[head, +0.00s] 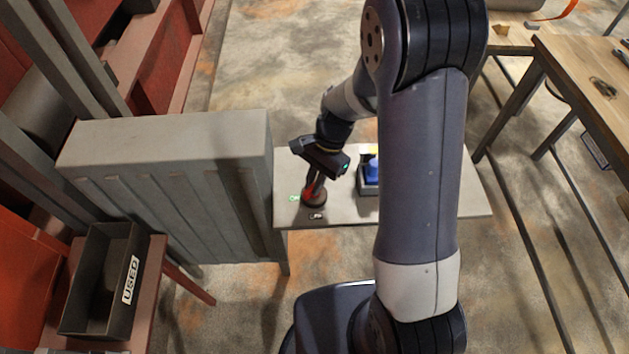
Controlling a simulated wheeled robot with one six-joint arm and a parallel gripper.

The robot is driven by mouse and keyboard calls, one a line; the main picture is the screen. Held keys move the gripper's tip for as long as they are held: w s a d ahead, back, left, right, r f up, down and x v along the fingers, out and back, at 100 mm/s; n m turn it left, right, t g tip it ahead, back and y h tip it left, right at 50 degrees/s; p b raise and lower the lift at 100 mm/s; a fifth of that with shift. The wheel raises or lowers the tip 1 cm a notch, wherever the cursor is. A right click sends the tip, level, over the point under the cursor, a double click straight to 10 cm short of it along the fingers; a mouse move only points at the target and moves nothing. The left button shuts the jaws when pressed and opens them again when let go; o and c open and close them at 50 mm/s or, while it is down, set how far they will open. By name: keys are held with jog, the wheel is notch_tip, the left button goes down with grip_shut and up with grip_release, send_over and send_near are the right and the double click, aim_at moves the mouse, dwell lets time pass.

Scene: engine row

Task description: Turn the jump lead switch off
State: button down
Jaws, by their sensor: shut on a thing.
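A blue item in a dark holder (368,178) stands right of the switch, partly behind my arm. A tall grey cabinet (170,130) stands close on the left. A dark bin labelled USED (105,280) is at lower left. Wooden tables (585,70) stand at right.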

jog(key=n+g+h, duration=0.1)
jog(key=n, duration=0.3)
jog(key=shift+n, duration=0.3)
jog(key=n+h, duration=0.2)
jog(key=n, duration=0.2)
jog(key=shift+b, duration=0.35)
jog(key=shift+n, duration=0.3)
jog(key=c, duration=1.5)
grip_release()
jog(key=v, duration=0.5)
jog(key=b+v, duration=0.1)
jog(key=v, duration=0.4)
jog(key=shift+w+a+r, duration=0.1)
jog(key=shift+w+r, duration=0.2)
jog(key=shift+w, duration=0.1)
